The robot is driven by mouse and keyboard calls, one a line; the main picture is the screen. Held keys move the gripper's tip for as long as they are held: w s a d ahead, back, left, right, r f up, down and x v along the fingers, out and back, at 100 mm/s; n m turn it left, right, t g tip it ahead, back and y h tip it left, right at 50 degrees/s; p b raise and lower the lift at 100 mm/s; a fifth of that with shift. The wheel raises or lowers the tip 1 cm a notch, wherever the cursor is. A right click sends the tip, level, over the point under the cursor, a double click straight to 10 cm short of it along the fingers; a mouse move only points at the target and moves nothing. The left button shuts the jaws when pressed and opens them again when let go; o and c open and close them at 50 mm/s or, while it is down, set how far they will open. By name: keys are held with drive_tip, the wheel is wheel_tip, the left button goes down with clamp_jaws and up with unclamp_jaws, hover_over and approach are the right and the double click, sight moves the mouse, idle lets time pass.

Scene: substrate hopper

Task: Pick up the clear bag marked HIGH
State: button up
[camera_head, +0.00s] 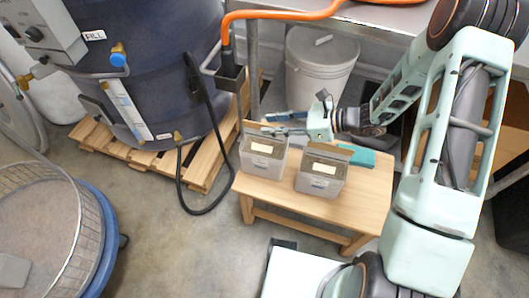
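No bag marked HIGH can be made out in the head view. Two grey boxes with raised lids, a left box (262,163) and a right box (320,184), stand on a small wooden table (275,194). Each has a pale label too small to read. My gripper (272,130) reaches in from the right, low behind the left box and pointing left. Its fingertips are small and partly behind the lid. Whether they are apart or hold anything is unclear. A blue strip (285,116) shows just beyond the gripper.
A teal flat object (360,157) lies behind the right box. A lidded grey bin (318,75) stands behind the table. A large dark tank (150,60) on a wooden pallet (208,166) is at left, with a black hose. A mesh basket (50,225) is front left.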

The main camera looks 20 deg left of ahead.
drive_tip(key=shift+a+f, duration=0.15)
drive_tip(key=shift+a, duration=0.2)
drive_tip(key=shift+c, duration=0.3)
clamp_jaws()
idle(0.4)
